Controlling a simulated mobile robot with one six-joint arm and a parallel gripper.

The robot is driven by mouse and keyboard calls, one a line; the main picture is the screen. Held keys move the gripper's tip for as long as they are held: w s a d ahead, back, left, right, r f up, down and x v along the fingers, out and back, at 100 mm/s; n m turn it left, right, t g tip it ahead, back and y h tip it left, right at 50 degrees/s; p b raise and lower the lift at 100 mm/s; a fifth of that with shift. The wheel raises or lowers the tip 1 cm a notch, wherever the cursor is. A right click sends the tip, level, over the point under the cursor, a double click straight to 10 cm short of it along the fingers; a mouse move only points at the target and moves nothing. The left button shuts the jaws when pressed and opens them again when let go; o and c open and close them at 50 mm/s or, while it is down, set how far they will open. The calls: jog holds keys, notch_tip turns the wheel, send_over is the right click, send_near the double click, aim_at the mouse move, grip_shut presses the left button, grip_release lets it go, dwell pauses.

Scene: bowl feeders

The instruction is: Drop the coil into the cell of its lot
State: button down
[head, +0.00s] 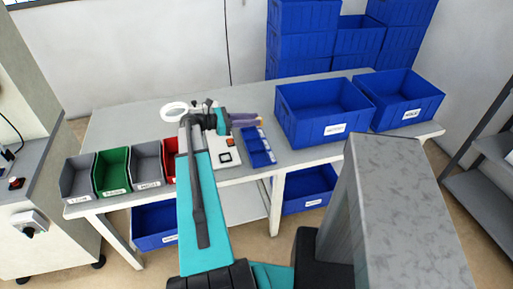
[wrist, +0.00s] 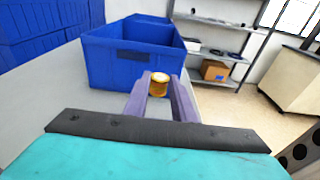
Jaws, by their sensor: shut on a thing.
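My gripper (wrist: 160,92) has two purple fingers and is shut on the coil (wrist: 159,82), a small copper-gold cylinder with a pale top, held between the fingertips. In the head view my gripper (head: 246,119) is over the back of the table, just behind a blue divided tray (head: 266,134). The coil is too small there to make out clearly. The tray has several cells in a row; their contents and any lot marks cannot be read.
Two large labelled blue crates (head: 334,139) (head: 412,116) stand right of the tray. A white device (head: 227,158) with a ring lamp (head: 174,112) stands left of it. Grey, green and red bins (head: 114,173) line the table's left front. Blue crates are stacked behind (head: 300,46).

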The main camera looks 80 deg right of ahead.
jog(key=shift+f+b, duration=2.3)
jog(key=shift+f, duration=0.7)
jog(key=c, duration=1.4)
grip_release()
jog(key=shift+w, duration=0.1)
jog(key=b+v, duration=0.2)
jog(key=v, duration=1.1)
jog(key=shift+w, duration=0.25)
jog(key=shift+a+r, duration=0.15)
